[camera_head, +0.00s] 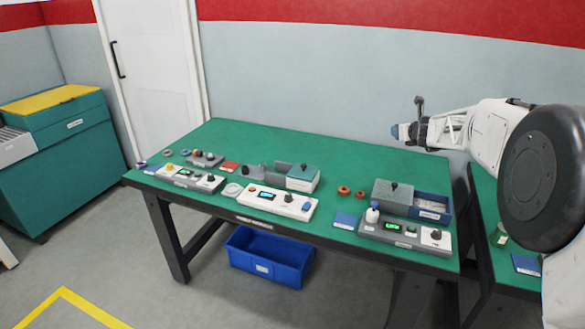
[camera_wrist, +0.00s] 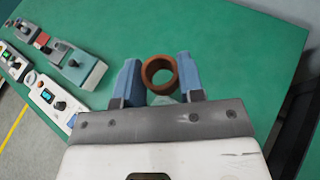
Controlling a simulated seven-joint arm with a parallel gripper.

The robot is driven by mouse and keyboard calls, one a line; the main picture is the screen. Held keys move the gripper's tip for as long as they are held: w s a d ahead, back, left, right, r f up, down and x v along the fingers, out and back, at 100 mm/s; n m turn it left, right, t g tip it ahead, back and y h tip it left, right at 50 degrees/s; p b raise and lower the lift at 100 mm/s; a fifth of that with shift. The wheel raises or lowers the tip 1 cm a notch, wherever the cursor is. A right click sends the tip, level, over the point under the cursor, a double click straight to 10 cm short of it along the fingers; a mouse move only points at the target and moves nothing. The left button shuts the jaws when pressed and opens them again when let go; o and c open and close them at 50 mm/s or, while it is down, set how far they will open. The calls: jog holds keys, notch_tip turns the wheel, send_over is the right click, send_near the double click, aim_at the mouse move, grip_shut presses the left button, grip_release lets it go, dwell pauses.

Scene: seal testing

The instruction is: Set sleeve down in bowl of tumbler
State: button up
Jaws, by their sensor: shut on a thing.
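My gripper (camera_head: 402,131) is raised above the right part of the green table in the head view. In the wrist view, my gripper (camera_wrist: 159,72) has its two blue fingers on either side of a brown, hollow, ring-like sleeve (camera_wrist: 147,79), shut on it. The sleeve's open end faces the camera, and green table shows behind it. In the head view the sleeve is too small to make out clearly at the fingertips. I cannot tell which of the table devices is the tumbler, and no bowl is clearly visible.
On the green table (camera_head: 240,135) stand a white control panel (camera_head: 272,205), a teal-topped box (camera_head: 303,182), a grey panel (camera_head: 400,238) and a grey-lidded box (camera_head: 385,197) beside a blue bin (camera_head: 428,212). Two brown rings (camera_head: 343,190) lie between. The table's back is clear.

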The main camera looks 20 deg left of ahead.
jog(key=w+a+f+n+g+y, duration=0.2)
jog(key=a+f, duration=0.3)
jog(key=a, duration=0.6)
jog(key=w+a+f+n+g+y, duration=0.1)
jog(key=a+f+n+g, duration=0.4)
jog(key=a, duration=0.6)
jog(key=w+a+f+n+g+y, duration=0.2)
jog(key=w+a+f+n+g, duration=0.2)
jog(key=a, duration=0.7)
jog(key=shift+a+f+y, duration=0.3)
jog(key=shift+a+f, duration=0.1)
jog(key=shift+f, duration=0.6)
jog(key=shift+f, duration=3.1)
jog(key=shift+f, duration=0.1)
jog(key=shift+f, duration=1.8)
